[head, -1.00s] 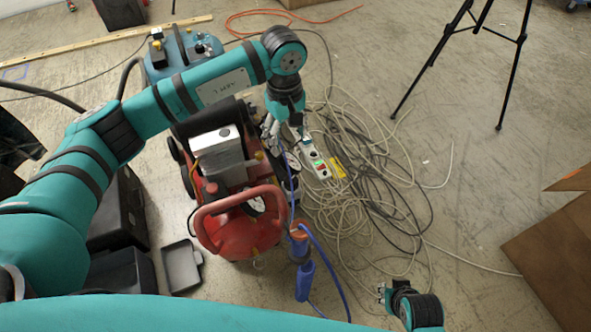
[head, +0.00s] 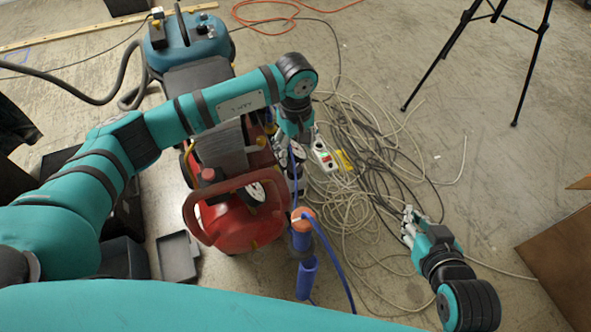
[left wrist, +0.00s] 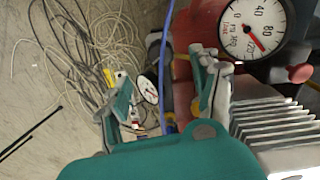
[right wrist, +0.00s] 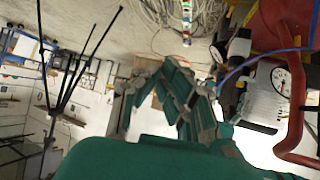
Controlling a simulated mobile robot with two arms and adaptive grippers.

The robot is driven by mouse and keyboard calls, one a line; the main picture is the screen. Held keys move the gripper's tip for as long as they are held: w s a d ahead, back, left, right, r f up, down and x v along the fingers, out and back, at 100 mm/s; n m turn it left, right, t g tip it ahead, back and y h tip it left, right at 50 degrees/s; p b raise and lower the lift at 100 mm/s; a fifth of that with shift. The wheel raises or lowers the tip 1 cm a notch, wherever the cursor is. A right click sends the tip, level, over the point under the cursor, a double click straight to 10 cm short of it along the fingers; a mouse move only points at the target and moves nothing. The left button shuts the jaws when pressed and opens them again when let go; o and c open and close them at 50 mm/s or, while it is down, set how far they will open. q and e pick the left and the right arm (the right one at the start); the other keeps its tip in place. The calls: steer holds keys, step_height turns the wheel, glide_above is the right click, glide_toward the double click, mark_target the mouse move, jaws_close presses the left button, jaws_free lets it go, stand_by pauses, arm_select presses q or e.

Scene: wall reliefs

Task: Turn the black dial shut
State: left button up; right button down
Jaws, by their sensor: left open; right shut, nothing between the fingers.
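The red compressor (head: 235,222) stands left of centre in the head view, with a white pressure gauge (head: 256,193) on it. That large gauge also shows in the left wrist view (left wrist: 252,28). My left gripper (head: 297,143) is open beside the compressor, pointing down. In the left wrist view a dark cylindrical part (left wrist: 154,48) and a small white gauge (left wrist: 147,90) show between its fingers. I cannot tell surely whether that dark part is the black dial; the arm and gripper hide much of this side. My right gripper (head: 409,224) is shut and empty, well right of the compressor.
A blue hose with an orange-and-blue fitting (head: 303,232) stands in front of the compressor. Tangled cables (head: 375,165) and a power strip (head: 324,157) lie on the floor. A tripod (head: 440,60) stands behind, right; a brown box (head: 560,240) is at right.

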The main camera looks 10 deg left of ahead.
mark_target(295, 168)
arm_select(q)
step_height(295, 168, down, 9)
steer(key=shift+r+b, duration=0.1)
steer(key=shift+b, duration=0.8)
steer(key=shift+f, duration=0.35)
arm_select(e)
steer(key=w+a+r+t+y, duration=0.1)
steer(key=w+a+r+t, duration=0.1)
steer(key=w+r+t, duration=0.2)
step_height(295, 168, up, 5)
steer(key=shift+w+a+f+t+y, duration=0.15)
steer(key=shift+a+t+y, duration=0.2)
steer(key=shift+t, duration=0.65)
steer(key=shift+d, duration=0.1)
arm_select(q)
steer(key=c, duration=1.2)
arm_select(e)
steer(key=shift+f, duration=0.1)
